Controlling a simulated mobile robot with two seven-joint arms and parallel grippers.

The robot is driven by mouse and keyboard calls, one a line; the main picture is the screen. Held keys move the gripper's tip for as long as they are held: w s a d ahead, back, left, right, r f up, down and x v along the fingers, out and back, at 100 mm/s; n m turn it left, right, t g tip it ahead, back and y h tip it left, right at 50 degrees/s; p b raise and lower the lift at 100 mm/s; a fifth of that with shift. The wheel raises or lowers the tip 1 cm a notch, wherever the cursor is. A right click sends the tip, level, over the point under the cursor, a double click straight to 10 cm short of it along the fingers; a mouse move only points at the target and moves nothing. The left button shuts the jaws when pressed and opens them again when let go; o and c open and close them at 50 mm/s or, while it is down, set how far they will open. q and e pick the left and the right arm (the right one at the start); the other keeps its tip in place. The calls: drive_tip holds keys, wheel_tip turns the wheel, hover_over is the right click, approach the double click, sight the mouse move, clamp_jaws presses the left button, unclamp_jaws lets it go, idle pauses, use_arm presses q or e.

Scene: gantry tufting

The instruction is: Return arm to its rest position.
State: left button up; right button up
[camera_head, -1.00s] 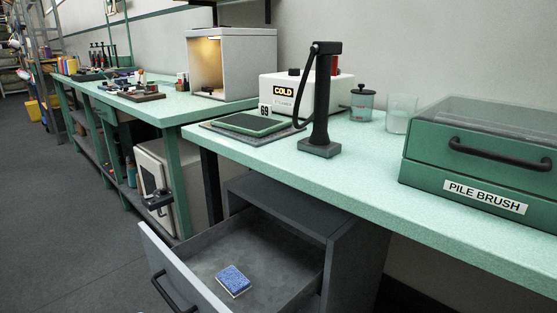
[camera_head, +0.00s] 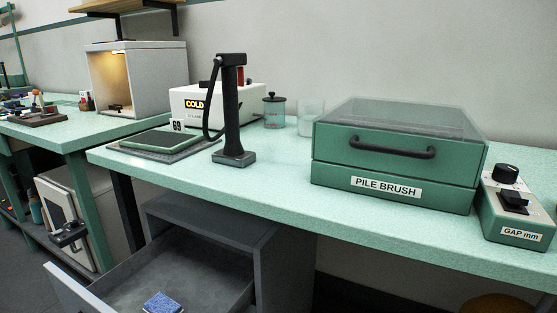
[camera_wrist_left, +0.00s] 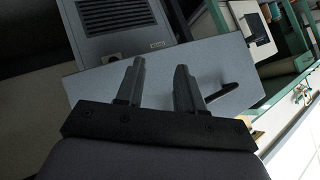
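My left gripper (camera_wrist_left: 157,85) shows in the left wrist view, with its two grey fingers apart and nothing between them. Behind the fingers is a pale grey panel with a dark bar handle (camera_wrist_left: 222,92). Neither of my arms shows in the head view, and my right gripper is not in any frame.
A green bench (camera_head: 275,185) carries a green PILE BRUSH box (camera_head: 400,150), a GAP mm control box (camera_head: 516,212), a black stand (camera_head: 232,115) and a COLD unit (camera_head: 247,98). Below, an open drawer (camera_head: 205,282) holds a blue block (camera_head: 163,303) and juts into the floor space.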

use_arm(q)
drive_tip(key=s+d+n+g+h, duration=0.25)
drive_tip(key=s+d+g, duration=0.45)
drive_tip(key=s+d, duration=0.35)
drive_tip(key=w+d+m+t+h, duration=0.1)
drive_tip(key=w+d+t+h, duration=0.3)
drive_tip(key=w+d+t, duration=0.4)
drive_tip(key=s+a+r+p, duration=0.1)
drive_tip(key=a+r+p, duration=0.2)
drive_tip(key=r+p, duration=0.4)
drive_tip(key=s+a+r+y+p, duration=0.1)
drive_tip(key=r+p, duration=0.6)
drive_tip(key=p, duration=0.9)
drive_tip(key=shift+a+r+g, duration=0.2)
drive_tip(key=shift+a+g, duration=0.2)
drive_tip(key=shift+a, duration=0.5)
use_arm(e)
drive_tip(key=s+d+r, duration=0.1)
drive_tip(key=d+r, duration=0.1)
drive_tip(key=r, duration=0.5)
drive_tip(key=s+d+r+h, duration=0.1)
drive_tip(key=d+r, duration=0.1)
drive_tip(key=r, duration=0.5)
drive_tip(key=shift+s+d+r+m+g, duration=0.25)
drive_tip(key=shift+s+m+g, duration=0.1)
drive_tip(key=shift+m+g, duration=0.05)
use_arm(q)
drive_tip(key=shift+n, duration=0.25)
